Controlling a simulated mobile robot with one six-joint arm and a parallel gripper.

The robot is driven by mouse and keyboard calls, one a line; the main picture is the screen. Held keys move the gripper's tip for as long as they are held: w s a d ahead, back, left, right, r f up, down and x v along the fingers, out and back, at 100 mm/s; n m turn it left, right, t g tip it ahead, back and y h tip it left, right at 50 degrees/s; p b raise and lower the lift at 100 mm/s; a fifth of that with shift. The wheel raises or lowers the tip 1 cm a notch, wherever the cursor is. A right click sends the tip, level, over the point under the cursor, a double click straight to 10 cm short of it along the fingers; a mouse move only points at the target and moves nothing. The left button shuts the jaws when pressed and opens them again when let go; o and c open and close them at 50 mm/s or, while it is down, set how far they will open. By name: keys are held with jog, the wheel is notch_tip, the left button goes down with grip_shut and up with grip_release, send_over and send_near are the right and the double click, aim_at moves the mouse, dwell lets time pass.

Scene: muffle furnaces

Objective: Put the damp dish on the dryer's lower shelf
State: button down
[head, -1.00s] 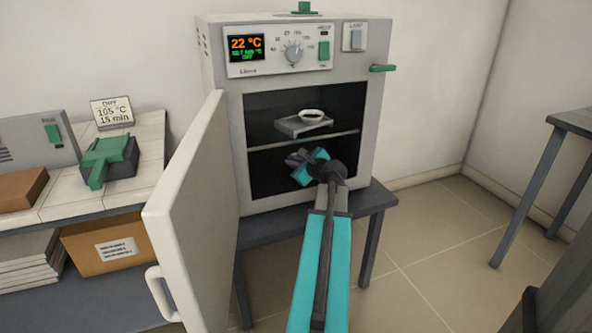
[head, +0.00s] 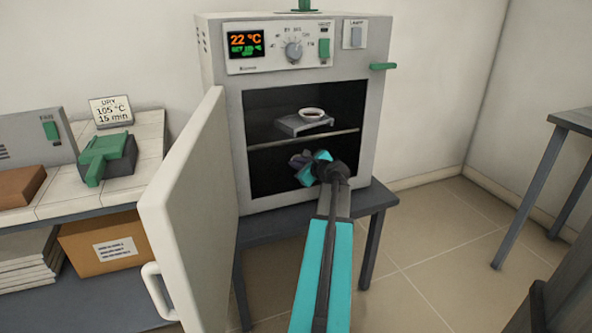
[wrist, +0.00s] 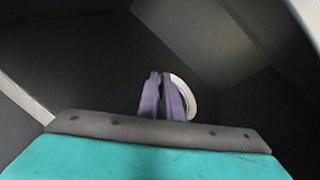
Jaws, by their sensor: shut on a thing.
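The dryer (head: 222,130) stands with its door (head: 190,205) swung open to the left. Its wire shelf (head: 315,138) divides the dark chamber into an upper and a lower space. My gripper (head: 298,159) reaches into the lower space, below the shelf. In the wrist view my purple fingers (wrist: 163,97) are shut on a white dish (wrist: 188,98), whose curved rim shows to their right. Most of this dish is hidden by the fingers, and I cannot make it out in the head view. Its contents are not visible.
Above the shelf, another white dish (head: 312,112) with dark contents sits on a grey stand (head: 292,126). The open door is close on the left of my arm. A bench (head: 62,208) with a sign (head: 111,111) and a green-and-dark device (head: 108,160) stands at left.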

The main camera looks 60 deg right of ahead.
jog(key=shift+f, duration=0.6)
jog(key=shift+f, duration=0.15)
jog(key=c, duration=1.9)
grip_release()
jog(key=shift+v, duration=0.8)
jog(key=p+v, duration=0.3)
jog(key=v, duration=0.7)
jog(key=shift+s+r, duration=0.2)
jog(key=shift+s, duration=0.1)
